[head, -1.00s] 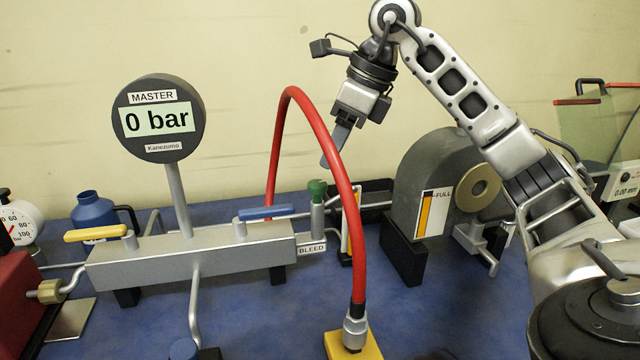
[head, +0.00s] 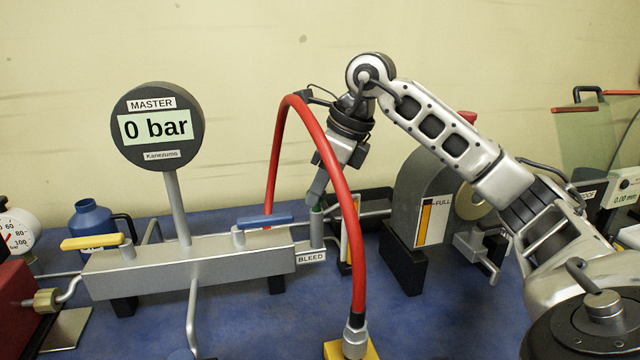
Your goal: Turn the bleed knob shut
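The green bleed knob (head: 316,208) tops a short grey post at the right end of the grey manifold (head: 190,270), above the BLEED label (head: 311,257). Most of the knob is hidden by my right gripper (head: 317,198), which points down onto it from above. The fingers are at the knob; I cannot tell whether they grip it or only surround it. The master gauge (head: 157,127) on the manifold reads 0 bar. My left gripper is out of view.
A red hose (head: 343,190) arches in front of my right gripper down to a yellow block (head: 375,350). Levers with yellow (head: 92,242) and blue (head: 265,220) handles sit on the manifold. A grey tank marked FULL (head: 408,190) stands to the right.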

